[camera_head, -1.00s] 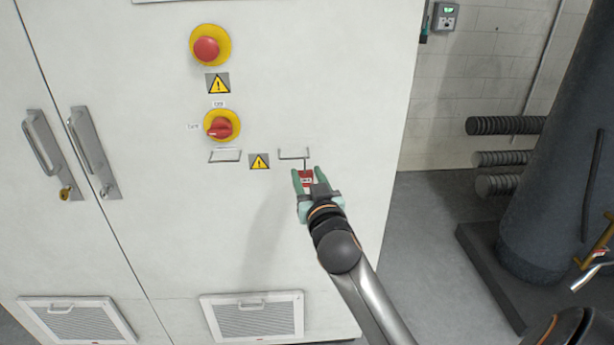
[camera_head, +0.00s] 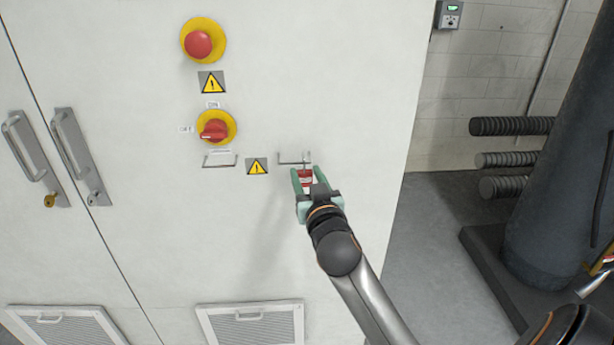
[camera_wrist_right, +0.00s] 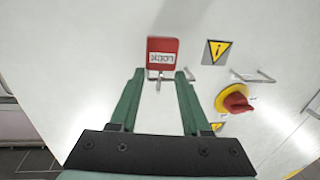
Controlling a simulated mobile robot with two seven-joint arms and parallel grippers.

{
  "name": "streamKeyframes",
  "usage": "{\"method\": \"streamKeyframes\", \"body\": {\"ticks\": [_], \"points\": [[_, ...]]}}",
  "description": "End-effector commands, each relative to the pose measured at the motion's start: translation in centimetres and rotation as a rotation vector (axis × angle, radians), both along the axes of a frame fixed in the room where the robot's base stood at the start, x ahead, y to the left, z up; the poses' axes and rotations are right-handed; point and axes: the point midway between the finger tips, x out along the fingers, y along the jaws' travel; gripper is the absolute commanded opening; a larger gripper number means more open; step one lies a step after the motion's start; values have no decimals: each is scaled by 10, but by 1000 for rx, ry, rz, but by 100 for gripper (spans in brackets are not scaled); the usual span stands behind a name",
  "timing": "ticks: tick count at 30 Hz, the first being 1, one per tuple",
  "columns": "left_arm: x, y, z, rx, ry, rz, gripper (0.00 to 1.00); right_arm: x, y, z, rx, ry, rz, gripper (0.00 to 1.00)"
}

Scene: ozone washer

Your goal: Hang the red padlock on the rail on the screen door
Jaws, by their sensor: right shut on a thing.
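The padlock's red, lettered face also shows in the right wrist view (camera_wrist_right: 162,55), at the fingertips (camera_wrist_right: 158,76). A thin silver rail (camera_head: 294,158) is on the white cabinet door, just above the padlock. The shackle meets or overlaps the right part of this rail in the head view; I cannot tell whether it is hooked over it. My left gripper is not in view.
A similar rail (camera_head: 220,160) sits left, under a red rotary switch (camera_head: 215,130). A warning sticker (camera_head: 257,167) lies between the rails. A red stop button (camera_head: 198,44) is above, and door handles (camera_head: 80,155) are at left. A dark tank (camera_head: 560,170) stands at right.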

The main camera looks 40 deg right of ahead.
Motion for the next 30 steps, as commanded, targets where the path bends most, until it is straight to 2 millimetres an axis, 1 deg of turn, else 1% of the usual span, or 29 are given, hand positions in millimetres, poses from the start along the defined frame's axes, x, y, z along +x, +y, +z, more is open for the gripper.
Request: {"method": "streamKeyframes", "body": {"ticks": [3, 11, 12, 20, 21, 30], "points": [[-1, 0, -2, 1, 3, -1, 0, 1, 0, -3, 2, 1, 2, 0], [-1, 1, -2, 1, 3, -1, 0, 1, 0, -3, 1, 1, 2, 0], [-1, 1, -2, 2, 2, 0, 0, 1, 0, -3, 1, 1, 2, 52], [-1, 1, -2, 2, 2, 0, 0, 1, 0, -3, 1, 1, 2, 81], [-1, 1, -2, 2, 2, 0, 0, 1, 0, -3, 1, 1, 2, 82], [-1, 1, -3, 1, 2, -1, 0, -2, 1, -4, 2, 2, 2, 82]]}}
